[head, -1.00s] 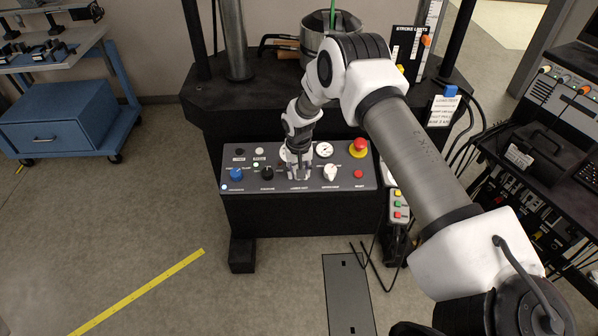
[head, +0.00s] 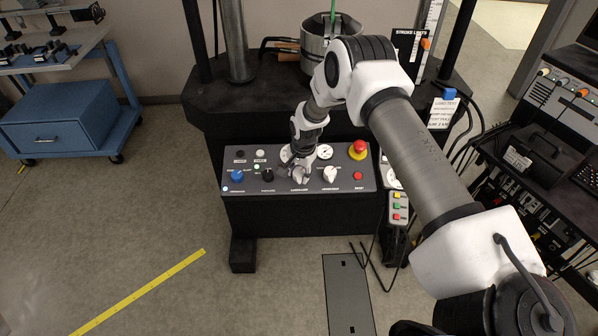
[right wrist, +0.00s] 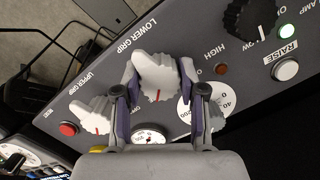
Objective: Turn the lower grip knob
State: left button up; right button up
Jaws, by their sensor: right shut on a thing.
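The lower grip knob (right wrist: 157,74) is white with a ribbed skirt and a red mark, beside the printed words LOWER GRIP in the right wrist view. My right gripper (right wrist: 158,88) has one finger on each side of it and is shut on it. In the head view my right gripper (head: 300,174) is at the middle of the sloped control panel (head: 290,203) and mostly hides the knob. The white upper grip knob (right wrist: 92,112) stands beside it, and also shows in the head view (head: 330,174). My left gripper is not in view.
A blue knob (head: 237,175) and a black knob (head: 267,174) are left on the panel. A red emergency button (head: 358,149), a small red button (head: 357,175) and a gauge (head: 324,151) are right. A pendant with coloured buttons (head: 398,207) hangs beside the panel.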

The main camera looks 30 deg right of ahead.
dwell(0.4)
jog(key=o, duration=1.1)
jog(key=shift+o, duration=0.2)
jog(key=shift+r, duration=0.1)
notch_tip(320, 180, up, 12)
jog(key=s, duration=0.2)
jog(key=shift+f, duration=0.2)
